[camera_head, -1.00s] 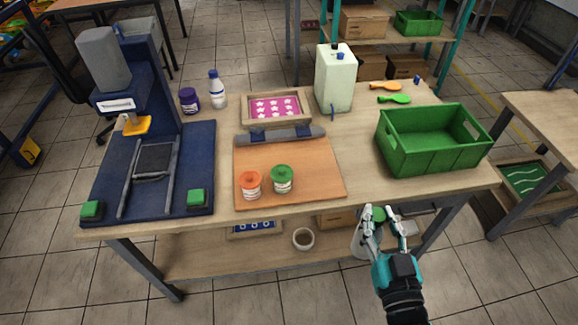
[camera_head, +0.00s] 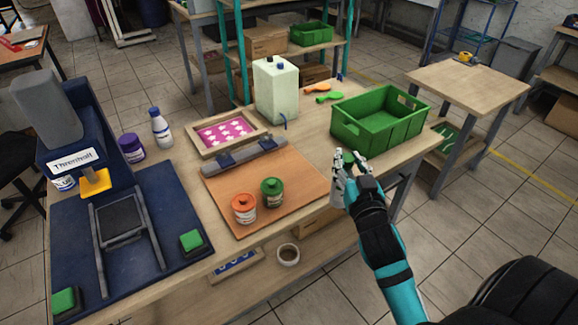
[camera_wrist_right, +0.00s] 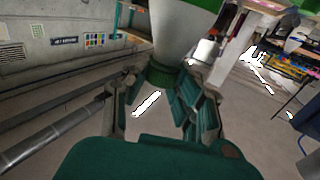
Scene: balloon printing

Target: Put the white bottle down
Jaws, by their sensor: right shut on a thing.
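My right gripper (camera_head: 350,166) is at the table's front edge, just in front of the green crate (camera_head: 365,133). In the right wrist view it is shut on the green neck of a white bottle (camera_wrist_right: 178,32), whose pale body fills the top middle of that view. In the head view the held bottle is mostly hidden by the fingers, with only a bit of green and white showing. Another white bottle with a dark blue cap (camera_head: 161,128) stands upright at the back left of the table. My left gripper is not in view.
An orange-lidded jar (camera_head: 244,209) and a green-lidded jar (camera_head: 272,193) stand on the orange-brown board (camera_head: 291,178). A pale canister (camera_head: 276,92) and a pink stencil frame (camera_head: 227,133) sit behind. The blue press (camera_head: 160,210) is at left. A small side table (camera_head: 470,80) stands at right.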

